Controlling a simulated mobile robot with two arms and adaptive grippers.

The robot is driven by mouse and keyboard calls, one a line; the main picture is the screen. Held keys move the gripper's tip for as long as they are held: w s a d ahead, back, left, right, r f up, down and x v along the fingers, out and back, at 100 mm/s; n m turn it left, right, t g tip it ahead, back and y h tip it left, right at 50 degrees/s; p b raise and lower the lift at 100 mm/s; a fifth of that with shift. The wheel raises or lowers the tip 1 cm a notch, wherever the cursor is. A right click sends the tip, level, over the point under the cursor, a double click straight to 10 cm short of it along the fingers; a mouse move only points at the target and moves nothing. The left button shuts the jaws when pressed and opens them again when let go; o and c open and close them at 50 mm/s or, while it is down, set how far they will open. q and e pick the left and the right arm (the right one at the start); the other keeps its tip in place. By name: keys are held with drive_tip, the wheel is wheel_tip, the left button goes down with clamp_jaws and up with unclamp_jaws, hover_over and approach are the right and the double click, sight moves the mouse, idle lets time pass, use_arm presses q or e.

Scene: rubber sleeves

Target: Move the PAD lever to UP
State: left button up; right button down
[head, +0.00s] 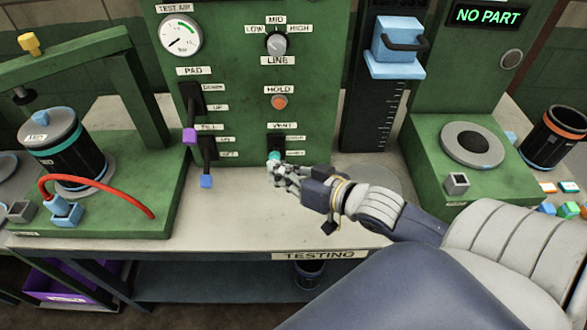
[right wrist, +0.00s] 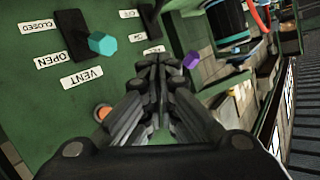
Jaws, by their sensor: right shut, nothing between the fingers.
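The PAD lever has a purple knob (head: 190,135) and a dark slot (head: 190,98) on the green panel, under the PAD label. In the head view the knob hangs near the slot's lower end, lower than the UP label (head: 218,107); the DOWN label is above UP. My right gripper (head: 277,172) is shut and empty, to the right of the PAD lever and close to the teal VENT knob (head: 273,156). In the right wrist view the shut fingers (right wrist: 163,62) lie between the teal knob (right wrist: 103,43) and a purple knob (right wrist: 191,60). My left gripper is not in view.
The FILL lever with a blue knob (head: 206,181) hangs just below and right of the PAD knob. An orange HOLD button (head: 279,102) and a LINE dial (head: 276,44) are above VENT. A green press stand with a black canister (head: 75,153) and red hose (head: 100,184) stands left.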

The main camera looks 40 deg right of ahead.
drive_tip(key=s+a+f+g+h, duration=0.1)
drive_tip(key=s+f+g, duration=0.3)
drive_tip(key=f, duration=0.5)
drive_tip(key=shift+s+f+n+g+h, duration=0.35)
drive_tip(key=shift+s+h, duration=0.55)
drive_tip(key=shift+s, duration=0.35)
drive_tip(key=s+a+f+n+g+h, duration=0.1)
drive_tip(key=s+a+f+g, duration=0.15)
drive_tip(key=s, duration=0.25)
drive_tip(key=s+a+f+g, duration=0.1)
drive_tip(key=s+f+g, duration=0.2)
drive_tip(key=s, duration=0.3)
wheel_tip(320, 180, down, 29)
drive_tip(key=s+g+b, duration=0.1)
drive_tip(key=s+b, duration=0.1)
drive_tip(key=b, duration=0.2)
drive_tip(key=s+d+f+g+b, duration=0.1)
drive_tip(key=s+d+f+b, duration=0.2)
drive_tip(key=s+f, duration=1.4)
wheel_tip(320, 180, down, 4)
drive_tip(key=shift+r+n+g, duration=0.25)
drive_tip(key=shift+n+g, duration=0.1)
drive_tip(key=shift+g, duration=0.05)
